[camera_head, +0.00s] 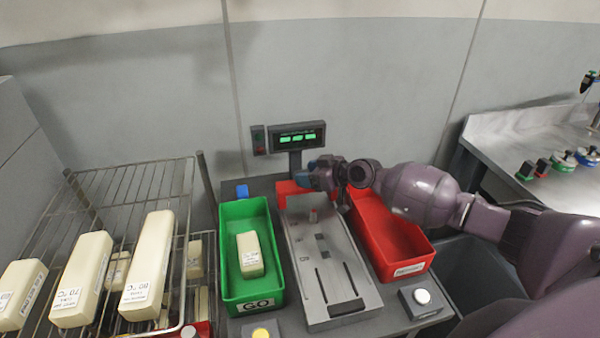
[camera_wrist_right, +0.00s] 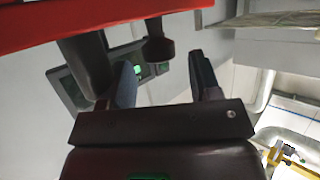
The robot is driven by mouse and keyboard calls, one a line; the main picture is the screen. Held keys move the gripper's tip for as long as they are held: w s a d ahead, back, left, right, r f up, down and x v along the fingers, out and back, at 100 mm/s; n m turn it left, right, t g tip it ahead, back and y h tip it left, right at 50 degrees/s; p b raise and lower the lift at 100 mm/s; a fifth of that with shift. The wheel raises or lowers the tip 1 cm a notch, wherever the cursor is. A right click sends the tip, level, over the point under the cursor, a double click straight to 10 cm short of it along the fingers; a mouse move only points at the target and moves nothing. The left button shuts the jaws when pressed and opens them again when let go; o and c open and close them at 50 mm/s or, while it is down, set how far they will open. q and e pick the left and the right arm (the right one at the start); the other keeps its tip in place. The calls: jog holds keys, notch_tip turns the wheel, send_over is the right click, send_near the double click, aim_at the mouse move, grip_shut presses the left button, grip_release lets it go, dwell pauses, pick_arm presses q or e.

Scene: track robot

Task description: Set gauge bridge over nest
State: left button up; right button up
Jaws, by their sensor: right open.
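The nest appears to be the grey metal plate (camera_head: 335,279) with slots, lying between the green and red bins. A small upright piece (camera_head: 312,214) stands on its far part. I cannot single out the gauge bridge with certainty; a red block (camera_head: 290,189) at the plate's far end is partly hidden by my right gripper (camera_head: 322,176). That gripper is over the far end of the plate. In the right wrist view its fingers (camera_wrist_right: 165,80) are apart, with a dark knob-like part (camera_wrist_right: 157,47) beyond them; I cannot tell what it belongs to. My left gripper is out of view.
A green bin (camera_head: 231,222) holding a cream block (camera_head: 249,255) stands left of the plate. A red bin (camera_head: 396,243) stands right, under my arm. A lit display (camera_head: 297,137) rises behind. A wire rack (camera_head: 130,180) with cream blocks is at left.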

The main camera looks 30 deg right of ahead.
jog(key=shift+x, duration=1.6)
jog(key=shift+c, duration=0.4)
grip_shut()
